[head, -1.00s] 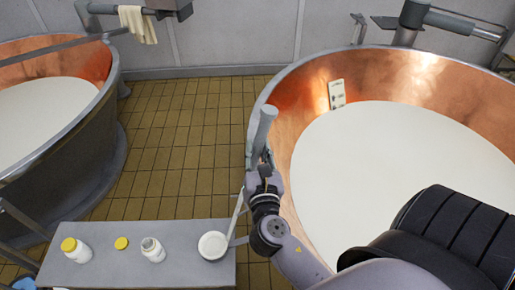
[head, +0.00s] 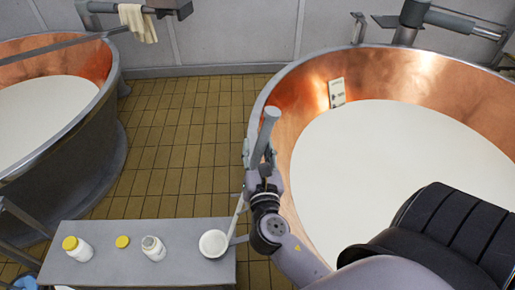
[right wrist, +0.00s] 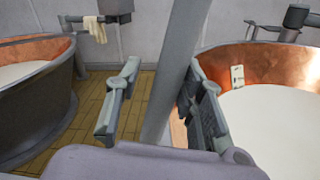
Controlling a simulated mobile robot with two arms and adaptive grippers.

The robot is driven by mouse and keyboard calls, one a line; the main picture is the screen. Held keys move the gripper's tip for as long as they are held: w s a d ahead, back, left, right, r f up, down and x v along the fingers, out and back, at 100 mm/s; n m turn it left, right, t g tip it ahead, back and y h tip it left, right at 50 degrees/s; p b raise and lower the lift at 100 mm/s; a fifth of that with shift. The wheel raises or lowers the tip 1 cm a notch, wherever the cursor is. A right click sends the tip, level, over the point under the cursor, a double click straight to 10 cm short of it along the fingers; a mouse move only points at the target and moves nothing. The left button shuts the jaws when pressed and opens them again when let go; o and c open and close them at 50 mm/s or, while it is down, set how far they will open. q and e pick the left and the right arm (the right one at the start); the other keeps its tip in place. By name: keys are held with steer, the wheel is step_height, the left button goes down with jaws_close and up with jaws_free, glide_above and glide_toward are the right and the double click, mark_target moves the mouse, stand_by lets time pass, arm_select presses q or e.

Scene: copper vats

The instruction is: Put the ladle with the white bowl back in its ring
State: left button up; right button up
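The ladle's white bowl (head: 213,243) is over the right end of the grey bench. Its handle (head: 264,138) rises up and to the right beside the right vat's rim; my arm hides part of it. My right gripper (head: 259,157) is at the handle's upper part. In the right wrist view the grey handle (right wrist: 172,75) runs between the two spread fingers of my right gripper (right wrist: 165,85). A gap shows at the left finger; the handle lies close to the right finger, and I cannot tell whether they touch. I cannot make out the ring. My left gripper is not in view.
A large copper vat (head: 290,115) of white liquid stands at the right, close to my right arm. Another copper vat (head: 112,85) stands at the left. The bench (head: 190,270) holds two white jars and a yellow lid (head: 122,242). Tiled floor between the vats is clear.

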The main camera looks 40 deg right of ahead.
steer(key=shift+o, duration=0.7)
steer(key=shift+s, duration=0.1)
steer(key=v, duration=1.2)
